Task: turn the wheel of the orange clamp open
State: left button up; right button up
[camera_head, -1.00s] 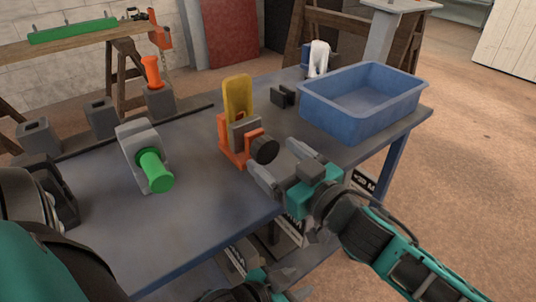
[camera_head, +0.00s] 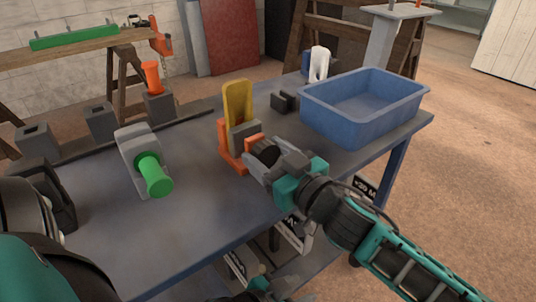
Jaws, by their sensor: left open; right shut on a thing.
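The orange clamp (camera_head: 229,158) stands on the bench in the middle of the view. A yellow plate (camera_head: 237,99) stands upright in it, against a grey jaw block (camera_head: 243,136). The clamp's dark wheel (camera_head: 265,152) faces right, partly hidden by my fingers. My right gripper (camera_head: 268,161), on the arm from the lower right, is shut on the wheel. My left gripper (camera_head: 288,287) is low at the bottom edge, in front of the bench and away from the clamp; it is open and only partly visible.
A grey block with a green handle (camera_head: 154,175) stands left of the clamp. A blue bin (camera_head: 362,117) and small dark blocks (camera_head: 284,101) are to the right and behind. The front of the bench (camera_head: 200,225) is clear.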

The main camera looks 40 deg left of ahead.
jog(key=c, duration=0.3)
jog(key=n+p, duration=0.2)
jog(key=n, duration=0.1)
jog(key=shift+s+n+p, duration=0.1)
jog(key=shift+n+p, duration=0.85)
jog(key=shift+n, duration=0.95)
jog(key=shift+f, duration=0.1)
jog(key=o, duration=1)
